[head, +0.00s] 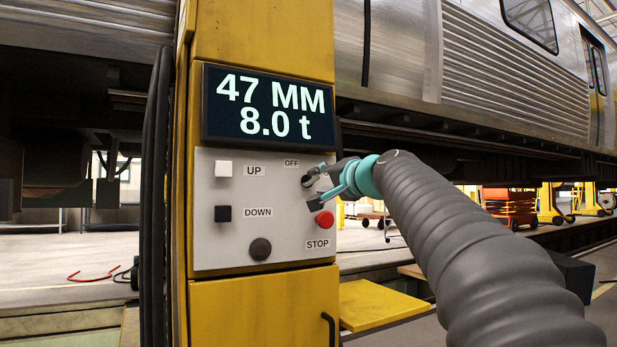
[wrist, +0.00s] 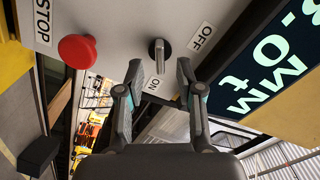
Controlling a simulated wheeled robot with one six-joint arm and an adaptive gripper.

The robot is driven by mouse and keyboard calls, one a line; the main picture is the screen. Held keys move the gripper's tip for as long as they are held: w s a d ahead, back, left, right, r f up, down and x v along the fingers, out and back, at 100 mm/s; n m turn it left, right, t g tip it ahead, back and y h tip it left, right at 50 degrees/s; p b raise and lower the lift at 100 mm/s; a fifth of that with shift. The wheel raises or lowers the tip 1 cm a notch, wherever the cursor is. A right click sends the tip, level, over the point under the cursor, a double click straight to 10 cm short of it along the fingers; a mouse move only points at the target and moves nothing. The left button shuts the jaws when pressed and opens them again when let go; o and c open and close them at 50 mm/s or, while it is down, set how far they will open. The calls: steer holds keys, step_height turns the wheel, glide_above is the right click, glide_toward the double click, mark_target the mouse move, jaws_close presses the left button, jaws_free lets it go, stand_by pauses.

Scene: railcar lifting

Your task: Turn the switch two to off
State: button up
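A rotary switch with a grey handle (wrist: 162,57) sits on the light grey control panel (head: 230,190). In the wrist view an OFF label (wrist: 201,37) is at its upper right and an ON label (wrist: 153,84) is below it. No label reading "two" shows. My gripper (wrist: 160,72) is open, with its two fingers apart on either side of the handle's line and nothing seen between them. In the head view my gripper (head: 318,187) is at the panel's right side and partly hides the switch and its ON label.
The red STOP button (head: 324,220) is close below my gripper. A white UP button (head: 223,169), a black DOWN button (head: 222,214) and a dark round knob (head: 260,249) are to the left. The display (head: 268,107) above reads 47 MM, 8.0 t. A railcar (head: 480,60) stands behind.

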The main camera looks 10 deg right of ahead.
mark_target(313, 181)
steer(key=shift+p+x, duration=0.4)
steer(key=shift+x, duration=1.55)
jaws_close()
